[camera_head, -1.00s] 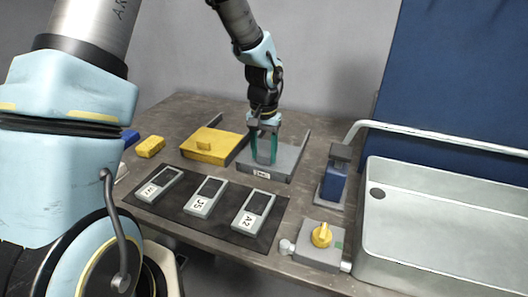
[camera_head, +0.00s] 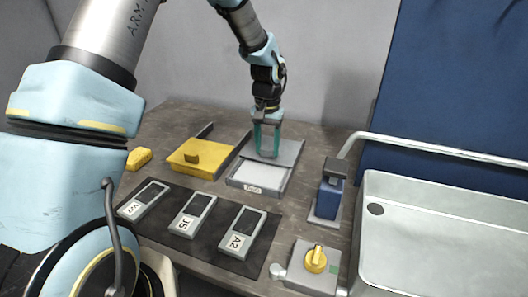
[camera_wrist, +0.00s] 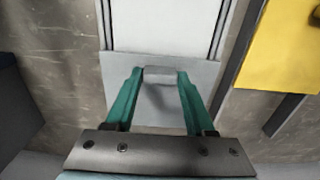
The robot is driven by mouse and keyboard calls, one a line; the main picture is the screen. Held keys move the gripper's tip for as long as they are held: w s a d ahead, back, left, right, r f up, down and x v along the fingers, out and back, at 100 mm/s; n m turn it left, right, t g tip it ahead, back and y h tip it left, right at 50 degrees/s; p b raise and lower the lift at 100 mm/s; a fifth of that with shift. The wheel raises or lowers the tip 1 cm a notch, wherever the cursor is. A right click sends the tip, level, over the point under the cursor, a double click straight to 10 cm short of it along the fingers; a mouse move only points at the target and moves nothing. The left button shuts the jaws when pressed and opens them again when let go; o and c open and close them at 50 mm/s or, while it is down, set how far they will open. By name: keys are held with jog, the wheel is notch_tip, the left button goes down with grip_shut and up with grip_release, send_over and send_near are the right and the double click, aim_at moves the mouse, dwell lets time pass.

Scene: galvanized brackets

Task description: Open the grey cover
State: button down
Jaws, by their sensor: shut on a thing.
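The grey cover (camera_head: 289,151) is slid toward the back on its rails, baring a pale tray-like inside (camera_head: 258,174) at the front, behind a small label. My gripper (camera_head: 267,153), with teal fingers, is over the cover and shut on its grey knob. In the wrist view, my fingers (camera_wrist: 160,76) stand on both sides of the grey knob (camera_wrist: 158,93). The cover (camera_wrist: 205,74) lies beneath them, with the white inside (camera_wrist: 165,25) beyond. The fingers partly hide the cover in the head view.
A yellow cover (camera_head: 211,168) with its own knob stands to the left. In front, a dark mat (camera_head: 170,221) holds three labelled devices. A blue dispenser (camera_head: 329,198), a yellow knob (camera_head: 316,259) and a sink (camera_head: 450,240) are to the right. A wall stands behind.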

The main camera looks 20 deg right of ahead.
jog(key=shift+w+d, duration=0.2)
jog(key=shift+c, duration=1.2)
grip_release()
jog(key=shift+r, duration=0.1)
notch_tip(320, 180, up, 11)
jog(key=b, duration=0.2)
jog(key=shift+b, duration=0.35)
jog(key=shift+s+f, duration=0.1)
jog(key=shift+f, duration=0.1)
